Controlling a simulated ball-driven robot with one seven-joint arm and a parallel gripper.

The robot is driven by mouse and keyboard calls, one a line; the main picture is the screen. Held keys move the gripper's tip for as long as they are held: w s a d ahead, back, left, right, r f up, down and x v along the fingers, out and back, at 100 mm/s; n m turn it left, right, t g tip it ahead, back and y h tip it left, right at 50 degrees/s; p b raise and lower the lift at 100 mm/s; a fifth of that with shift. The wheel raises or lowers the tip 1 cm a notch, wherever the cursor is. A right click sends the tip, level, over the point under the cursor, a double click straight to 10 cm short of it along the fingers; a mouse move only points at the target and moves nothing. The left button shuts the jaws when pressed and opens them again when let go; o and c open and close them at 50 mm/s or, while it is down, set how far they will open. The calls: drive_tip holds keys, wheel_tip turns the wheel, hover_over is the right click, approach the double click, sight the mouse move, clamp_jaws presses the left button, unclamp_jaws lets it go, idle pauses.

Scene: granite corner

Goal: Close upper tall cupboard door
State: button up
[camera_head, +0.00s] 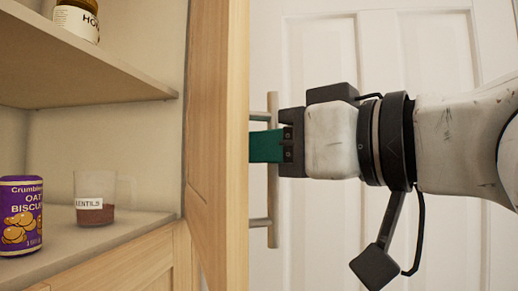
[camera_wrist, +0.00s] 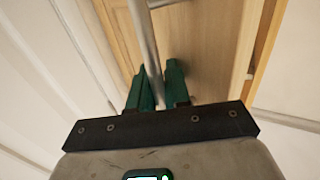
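The wooden upper tall cupboard door (camera_head: 218,140) stands open, seen at a steep angle in the middle of the head view. Its grey bar handle (camera_head: 273,205) is upright on the door's right-hand side. My gripper (camera_head: 266,146) reaches in from the right, its green finger overlapping the bar and hiding part of it. In the wrist view, my green fingers (camera_wrist: 158,88) are close together with the handle bar (camera_wrist: 148,50) running between them; they look shut on it. The door's wooden face (camera_wrist: 205,50) lies beyond the fingers.
The open cupboard at left has an upper shelf (camera_head: 75,72) with a jar (camera_head: 77,19). Below stand a purple biscuit tin (camera_head: 21,215) and a clear lentils container (camera_head: 97,203). A white panelled door (camera_head: 325,60) is behind my arm.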

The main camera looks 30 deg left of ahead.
drive_tip(key=shift+s+d+f+g, duration=0.1)
drive_tip(key=shift+s+d+g, duration=0.1)
drive_tip(key=shift+s, duration=0.25)
drive_tip(key=shift+s+d+f+g, duration=0.1)
drive_tip(key=shift+s+g, duration=0.1)
drive_tip(key=shift+s, duration=0.25)
drive_tip(key=s+d, duration=0.4)
drive_tip(key=d, duration=0.5)
drive_tip(key=shift+d+r, duration=0.25)
drive_tip(key=shift+d, duration=0.15)
drive_tip(key=shift+s, duration=0.1)
drive_tip(key=s+d+b, duration=0.1)
drive_tip(key=d, duration=0.9)
drive_tip(key=shift+s+d, duration=0.2)
drive_tip(key=shift+d, duration=0.15)
